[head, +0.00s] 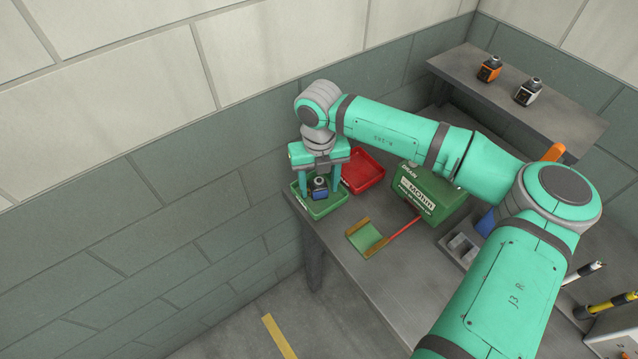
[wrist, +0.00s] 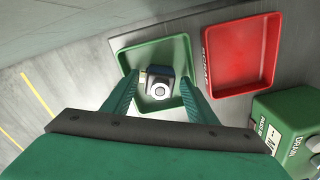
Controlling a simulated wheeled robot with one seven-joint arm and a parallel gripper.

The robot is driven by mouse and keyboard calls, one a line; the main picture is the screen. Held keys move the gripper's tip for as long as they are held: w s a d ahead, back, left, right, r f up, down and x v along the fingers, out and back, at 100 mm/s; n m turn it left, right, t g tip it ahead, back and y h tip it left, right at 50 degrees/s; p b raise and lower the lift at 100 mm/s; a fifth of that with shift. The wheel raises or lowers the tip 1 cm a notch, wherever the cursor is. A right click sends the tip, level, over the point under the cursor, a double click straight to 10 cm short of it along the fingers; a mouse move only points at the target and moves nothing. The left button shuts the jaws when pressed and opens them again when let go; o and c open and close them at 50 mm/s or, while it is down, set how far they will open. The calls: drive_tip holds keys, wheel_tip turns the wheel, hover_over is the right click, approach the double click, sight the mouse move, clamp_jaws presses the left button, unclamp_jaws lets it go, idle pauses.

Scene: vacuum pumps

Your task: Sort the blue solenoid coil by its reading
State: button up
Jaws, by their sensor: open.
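The blue solenoid coil (head: 320,188) stands in the green tray (head: 325,209) at the left end of the bench. In the wrist view the coil (wrist: 158,88) shows from above, dark blue with a pale round top, on the floor of the green tray (wrist: 122,62). My gripper (head: 318,195) is over the green tray with its fingers apart, one on each side of the coil. In the wrist view a gap shows between the fingers (wrist: 160,92) and the coil. The red tray (head: 362,172) beside it is empty, also in the wrist view (wrist: 243,55).
A green pump box (head: 432,192) with a label stands right of the trays. A small green plate with tan edges (head: 368,238) and a red strip lie in front. An orange coil (head: 489,69) and a white coil (head: 528,92) sit on the back shelf. Walls close in behind.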

drive_tip(key=shift+r, duration=0.1)
wheel_tip(320, 180, up, 11)
drive_tip(key=shift+f, duration=0.15)
idle(0.6)
clamp_jaws()
idle(1.1)
drive_tip(key=shift+a+f, duration=0.1)
idle(0.4)
